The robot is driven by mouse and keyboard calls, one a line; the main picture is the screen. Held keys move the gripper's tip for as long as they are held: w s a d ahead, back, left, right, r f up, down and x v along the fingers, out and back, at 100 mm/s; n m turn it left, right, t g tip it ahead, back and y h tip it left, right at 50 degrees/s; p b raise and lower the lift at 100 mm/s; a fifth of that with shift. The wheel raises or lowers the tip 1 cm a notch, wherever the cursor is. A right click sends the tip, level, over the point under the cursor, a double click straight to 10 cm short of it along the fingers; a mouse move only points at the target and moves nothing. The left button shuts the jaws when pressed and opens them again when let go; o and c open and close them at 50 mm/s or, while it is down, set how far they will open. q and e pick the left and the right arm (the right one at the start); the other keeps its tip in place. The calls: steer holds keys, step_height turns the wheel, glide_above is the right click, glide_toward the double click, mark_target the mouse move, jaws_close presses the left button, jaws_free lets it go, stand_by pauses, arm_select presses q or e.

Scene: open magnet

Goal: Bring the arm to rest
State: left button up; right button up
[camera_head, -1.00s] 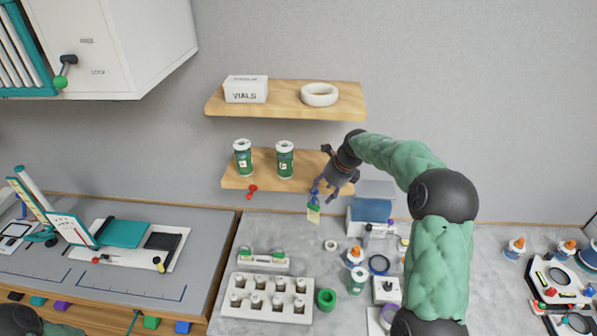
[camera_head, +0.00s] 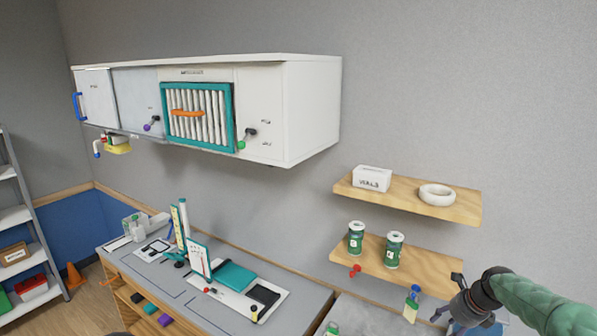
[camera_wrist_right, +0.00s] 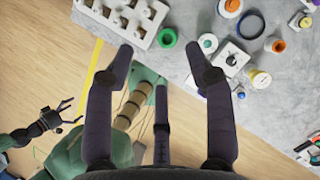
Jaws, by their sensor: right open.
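My right gripper (camera_head: 455,308) is at the lower right of the head view, in front of the wall below the small shelves. Its green arm comes in from the right edge. In the right wrist view, my right gripper (camera_wrist_right: 159,60) has its dark fingers spread wide, with nothing held between them. The fingers point over the bench edge and the wooden floor. A second dark gripper, my left gripper (camera_wrist_right: 66,116), shows at the left of the right wrist view with its fingers apart. It is not in the head view.
Two shelves (camera_head: 458,207) carry a vials box (camera_head: 371,178), a white ring (camera_head: 437,194) and two green jars (camera_head: 394,250). A white cabinet (camera_head: 312,112) hangs at upper left. A vial rack (camera_wrist_right: 116,16) lies on the bench.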

steer(key=s+a+f+n+g, duration=0.1)
steer(key=s+a+f+n, duration=0.3)
steer(key=f, duration=0.4)
steer(key=s+a+f+n+y, duration=0.1)
steer(key=s+a+f+n, duration=0.1)
steer(key=a+f+n, duration=0.35)
steer(key=s+a+f+n+g, duration=0.1)
steer(key=s+a+f+n, duration=0.3)
steer(key=f, duration=0.7)
steer(key=s+a+f+n+g, duration=0.1)
steer(key=s+a+f+n, duration=0.35)
steer(key=s, duration=0.35)
steer(key=s+a+f+n+y, duration=0.1)
steer(key=s+a+f+n, duration=0.25)
steer(key=s+a, duration=0.35)
steer(key=s+a+f+n+g, duration=0.1)
steer(key=s+a+f+n, duration=0.3)
steer(key=s, duration=0.5)
arm_select(q)
step_height(320, 180, down, 30)
steer(key=b, duration=3)
steer(key=shift+s, duration=0.35)
arm_select(e)
step_height(320, 180, down, 26)
steer(key=w+a+n, duration=0.2)
steer(key=shift+t, duration=0.3)
